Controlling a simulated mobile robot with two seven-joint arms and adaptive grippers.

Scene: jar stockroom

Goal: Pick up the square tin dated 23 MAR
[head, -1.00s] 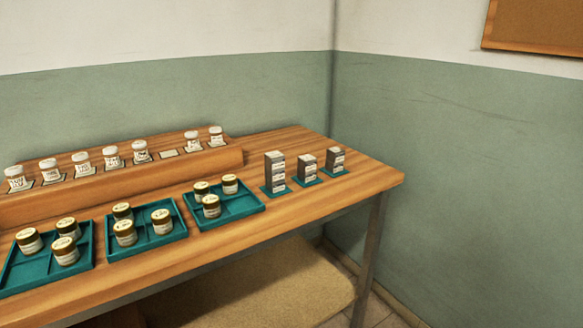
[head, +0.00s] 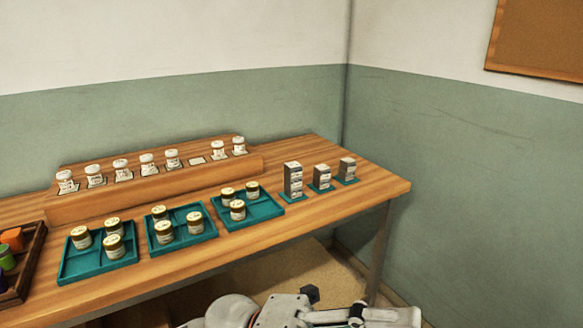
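Square grey tins with white labels stand in three stacks on small teal mats at the right end of the table. The left stack (head: 293,180) is the tallest. The middle stack (head: 321,177) and the right stack (head: 347,168) are lower. The dates on the labels are too small to read, so I cannot tell which tin says 23 MAR. White links of one of my arms show along the bottom edge, below the table front. No gripper fingers can be made out, and nothing of mine touches the tins.
Three teal divided trays (head: 99,278) with round gold-lidded jars stand along the table (head: 300,222). Behind them is a raised wooden shelf (head: 150,201) with several white-lidded jars and one empty label spot. A dark crate (head: 35,262) with coloured items is at the left. Walls meet behind the table.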

